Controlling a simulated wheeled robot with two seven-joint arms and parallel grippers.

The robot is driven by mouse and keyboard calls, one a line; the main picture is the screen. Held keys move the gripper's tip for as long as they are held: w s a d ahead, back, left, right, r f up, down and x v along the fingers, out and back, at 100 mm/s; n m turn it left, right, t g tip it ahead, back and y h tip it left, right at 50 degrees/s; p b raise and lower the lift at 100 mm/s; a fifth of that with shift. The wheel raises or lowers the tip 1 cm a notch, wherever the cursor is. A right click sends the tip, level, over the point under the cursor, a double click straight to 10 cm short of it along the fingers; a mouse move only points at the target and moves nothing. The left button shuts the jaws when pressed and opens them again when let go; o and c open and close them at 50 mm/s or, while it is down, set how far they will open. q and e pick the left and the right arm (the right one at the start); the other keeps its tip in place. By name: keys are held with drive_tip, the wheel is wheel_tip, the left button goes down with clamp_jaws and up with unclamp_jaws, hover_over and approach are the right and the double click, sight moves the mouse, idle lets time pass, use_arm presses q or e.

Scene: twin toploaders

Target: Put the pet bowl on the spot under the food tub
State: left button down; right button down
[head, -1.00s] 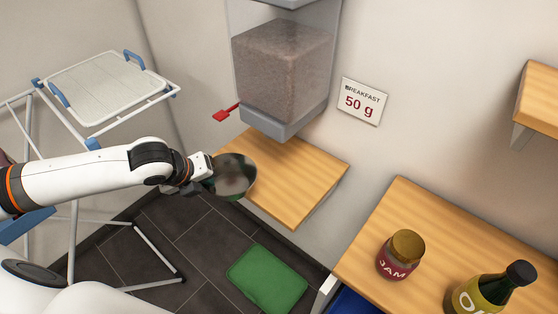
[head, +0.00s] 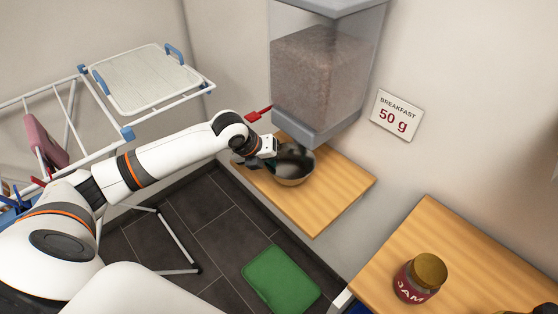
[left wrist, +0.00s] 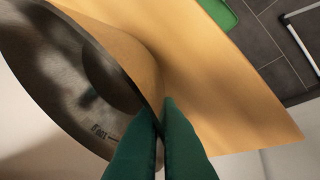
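The metal pet bowl (head: 294,167) is upright over the wooden shelf (head: 325,205), below the front of the food tub (head: 318,78). My left gripper (head: 266,161) is at the bowl's left side. In the left wrist view the bowl (left wrist: 75,75) fills the left, and the green fingertips (left wrist: 162,130) are shut on its rim. The shelf (left wrist: 225,100) lies close beneath; I cannot tell whether the bowl touches it. A spot marking on the shelf does not show. The tub holds brown food and has a red lever (head: 258,114) at its left. My right gripper is out of view.
A drying rack (head: 150,85) with a white tray stands at the left. A green mat (head: 281,280) lies on the dark floor. A wooden counter (head: 440,240) with a jam jar (head: 420,278) is at the right. A "BREAKFAST 50 g" sign (head: 397,110) hangs on the wall.

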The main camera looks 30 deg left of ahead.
sight(280, 163)
use_arm(q)
drive_tip(key=w+f, duration=0.1)
drive_tip(key=w+d+f, duration=0.1)
drive_tip(key=w, duration=0.1)
drive_tip(key=shift+w+d+f, duration=0.15)
drive_tip(key=shift+f, duration=0.15)
drive_tip(key=c, duration=1.6)
unclamp_jaws()
drive_tip(key=shift+c, duration=0.2)
drive_tip(key=v, duration=1.2)
